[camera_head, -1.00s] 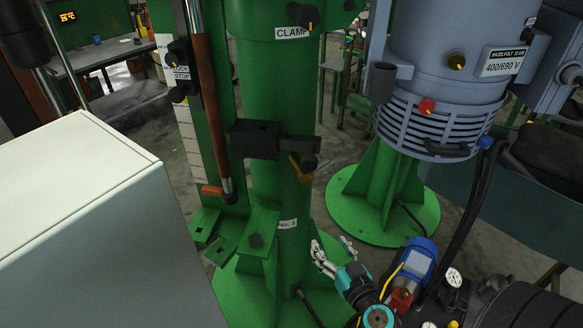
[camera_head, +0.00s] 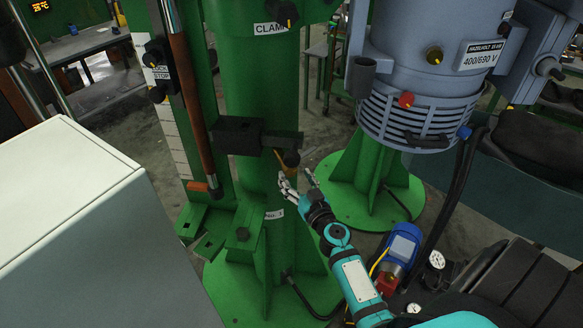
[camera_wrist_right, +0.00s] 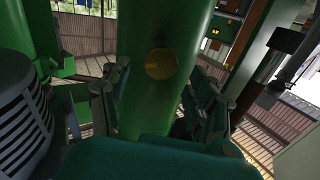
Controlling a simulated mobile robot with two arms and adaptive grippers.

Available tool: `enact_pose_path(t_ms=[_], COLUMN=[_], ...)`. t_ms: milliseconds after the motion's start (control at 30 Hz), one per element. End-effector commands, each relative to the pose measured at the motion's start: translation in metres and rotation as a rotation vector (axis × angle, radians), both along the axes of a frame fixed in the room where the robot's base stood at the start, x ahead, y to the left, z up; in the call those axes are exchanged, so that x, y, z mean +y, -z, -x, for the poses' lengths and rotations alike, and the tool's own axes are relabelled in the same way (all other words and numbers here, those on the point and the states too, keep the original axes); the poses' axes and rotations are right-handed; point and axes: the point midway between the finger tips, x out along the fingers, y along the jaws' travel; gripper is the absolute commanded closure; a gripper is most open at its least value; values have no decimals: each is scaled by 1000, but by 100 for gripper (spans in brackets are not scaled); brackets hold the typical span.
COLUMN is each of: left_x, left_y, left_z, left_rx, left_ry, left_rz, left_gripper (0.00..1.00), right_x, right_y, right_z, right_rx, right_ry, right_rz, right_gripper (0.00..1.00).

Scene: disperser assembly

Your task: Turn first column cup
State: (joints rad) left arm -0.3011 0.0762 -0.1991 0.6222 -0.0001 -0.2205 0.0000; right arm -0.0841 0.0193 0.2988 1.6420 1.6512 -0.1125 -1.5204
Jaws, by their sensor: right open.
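The first green column (camera_head: 262,95) stands upright in the middle of the head view. In the head view a small yellow-orange part (camera_head: 281,159) shows beside the black clamp block, partly hidden. My right gripper (camera_head: 297,180) is open, its fingers just below that part at the column's right side. In the right wrist view the fingers (camera_wrist_right: 160,95) stand apart on either side of the column, with the cup between and beyond them. No contact can be made out. My left gripper is out of view.
A black clamp block (camera_head: 240,136) juts from the column just above my right gripper. A grey-blue motor (camera_head: 425,90) on a green stand is to the right. A blue pump motor (camera_head: 403,245) stands low right. A pale cabinet (camera_head: 70,215) fills the left.

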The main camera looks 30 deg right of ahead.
Motion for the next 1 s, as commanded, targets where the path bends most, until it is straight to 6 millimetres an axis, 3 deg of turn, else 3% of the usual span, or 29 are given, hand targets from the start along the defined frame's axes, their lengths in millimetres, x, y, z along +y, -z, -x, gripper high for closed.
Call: enact_pose_path(t_ms=[233, 600, 1000], left_x=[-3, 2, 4], left_y=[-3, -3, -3], left_z=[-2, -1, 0], left_rx=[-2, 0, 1], left_ry=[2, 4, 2], left_rz=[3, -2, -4], left_gripper=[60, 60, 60], right_x=[-6, -7, -6], right_y=[0, 0, 0], right_z=[-30, -34, -34], right_rx=[0, 1, 1], right_ry=[0, -1, 0], right_rz=[-1, 1, 1], right_gripper=[38, 38, 91])
